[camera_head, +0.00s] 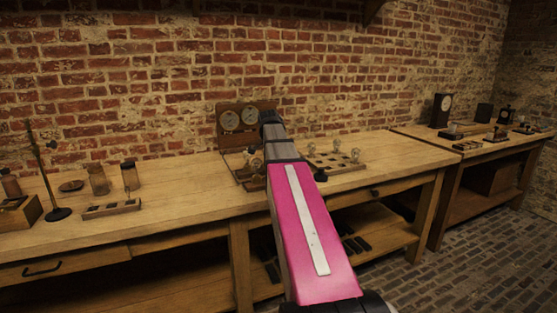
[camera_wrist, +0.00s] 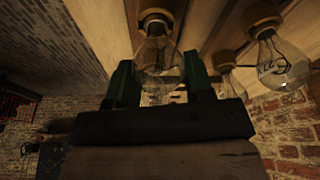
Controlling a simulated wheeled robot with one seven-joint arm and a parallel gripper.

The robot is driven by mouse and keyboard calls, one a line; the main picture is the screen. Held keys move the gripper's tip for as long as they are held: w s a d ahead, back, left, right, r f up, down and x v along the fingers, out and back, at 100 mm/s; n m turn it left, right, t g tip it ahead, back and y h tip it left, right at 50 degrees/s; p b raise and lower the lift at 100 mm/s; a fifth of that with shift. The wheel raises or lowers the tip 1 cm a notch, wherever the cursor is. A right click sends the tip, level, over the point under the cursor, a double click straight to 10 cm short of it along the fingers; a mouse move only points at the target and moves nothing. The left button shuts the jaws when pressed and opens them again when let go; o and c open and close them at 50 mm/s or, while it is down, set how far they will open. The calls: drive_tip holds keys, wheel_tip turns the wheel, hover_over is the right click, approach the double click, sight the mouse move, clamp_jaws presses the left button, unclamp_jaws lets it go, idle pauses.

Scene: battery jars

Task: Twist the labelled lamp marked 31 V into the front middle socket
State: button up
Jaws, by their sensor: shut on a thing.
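In the wrist view my gripper (camera_wrist: 158,66) has its two green fingers closed on a clear glass lamp (camera_wrist: 157,46). The lamp's base points to the top edge, at a round brass-coloured fitting; I cannot tell whether it is seated in it. No label is readable on this lamp. A second lamp (camera_wrist: 280,64) to the right bears dark marks too small to read. A third lamp (camera_wrist: 226,84) is partly hidden behind the fingers. In the head view my arm hides the gripper and the front of the socket board (camera_head: 238,171). Lamps (camera_head: 256,163) show beside the arm.
A panel with two round gauges (camera_head: 240,118) stands behind the board. Right of my arm a tray (camera_head: 347,168) holds several small lamps. Jars (camera_head: 98,180), a thin stand (camera_head: 57,213) and a small rack (camera_head: 111,208) stand left. The bench between rack and board is clear.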

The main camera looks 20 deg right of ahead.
drive_tip(key=shift+m, duration=0.6)
drive_tip(key=o, duration=1.1)
